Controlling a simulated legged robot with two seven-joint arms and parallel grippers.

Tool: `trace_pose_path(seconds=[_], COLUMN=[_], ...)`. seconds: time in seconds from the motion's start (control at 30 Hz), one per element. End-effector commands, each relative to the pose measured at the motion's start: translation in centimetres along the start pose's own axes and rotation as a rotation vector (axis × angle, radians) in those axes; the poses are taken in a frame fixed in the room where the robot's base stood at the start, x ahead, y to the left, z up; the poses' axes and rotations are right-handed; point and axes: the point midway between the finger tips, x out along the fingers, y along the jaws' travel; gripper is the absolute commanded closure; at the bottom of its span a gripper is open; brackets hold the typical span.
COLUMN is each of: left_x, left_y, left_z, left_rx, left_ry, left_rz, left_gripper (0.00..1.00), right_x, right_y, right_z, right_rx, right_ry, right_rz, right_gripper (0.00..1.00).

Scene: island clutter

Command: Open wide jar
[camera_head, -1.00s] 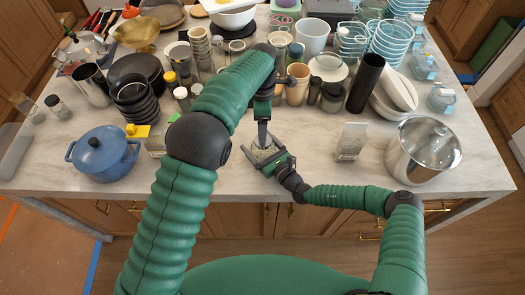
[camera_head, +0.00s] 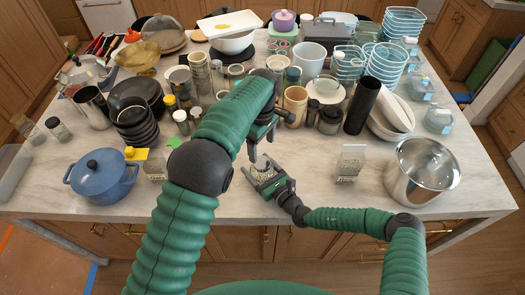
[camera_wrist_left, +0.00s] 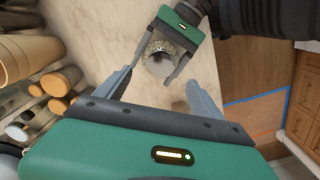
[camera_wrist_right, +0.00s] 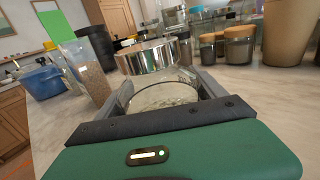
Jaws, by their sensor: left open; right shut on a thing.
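The wide jar (camera_wrist_right: 165,92) is clear glass with pale contents, held between the fingers of my right gripper (camera_head: 257,167) above the near counter edge. It also shows from above in the left wrist view (camera_wrist_left: 160,66), inside the right jaws. A shiny round metal piece (camera_wrist_right: 145,58), like a lid, shows just beyond and above the jar in the right wrist view; I cannot tell whether it touches the jar. My left gripper (camera_head: 261,143) is above the jar, pointing down, with its fingers spread apart. The left wrist view shows nothing between these fingers (camera_wrist_left: 159,82) at their height.
A blue pot (camera_head: 102,178) stands at left and a steel pot (camera_head: 422,170) at right. A small carton-like container (camera_head: 350,163) stands right of my grippers. Cups, jars and bowls crowd the counter's back. The near counter strip (camera_head: 320,205) is mostly clear.

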Motion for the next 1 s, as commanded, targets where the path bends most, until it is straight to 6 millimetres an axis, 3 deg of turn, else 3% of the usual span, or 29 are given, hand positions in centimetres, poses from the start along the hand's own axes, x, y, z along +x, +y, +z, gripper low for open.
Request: trace_pose_path(seconds=[0.3,0.5,0.6,0.77,1.0], left_x=[0.0,0.0,0.0,0.6,4.8], left_y=[0.1,0.1,0.1,0.1,0.1], left_z=[0.2,0.3,0.3,0.3,0.3], left_rx=[0.978,1.509,1.666,1.759,1.759], left_ry=[0.0,0.001,0.002,0.0,-0.002], left_rz=[-0.001,0.0,-0.001,-0.002,-0.002], left_gripper=[0.23,0.23,0.23,0.23,0.23], right_x=[0.0,0.0,0.0,0.0,0.0], right_y=[0.0,0.0,0.0,0.0,0.0], right_z=[0.0,0.0,0.0,0.0,0.0], right_rx=[0.0,0.0,0.0,0.0,0.0], right_ry=[0.0,0.0,0.0,0.0,-0.001], right_rz=[0.0,0.0,0.0,0.0,0.0], right_gripper=[1.0,1.0,1.0,1.0,1.0])
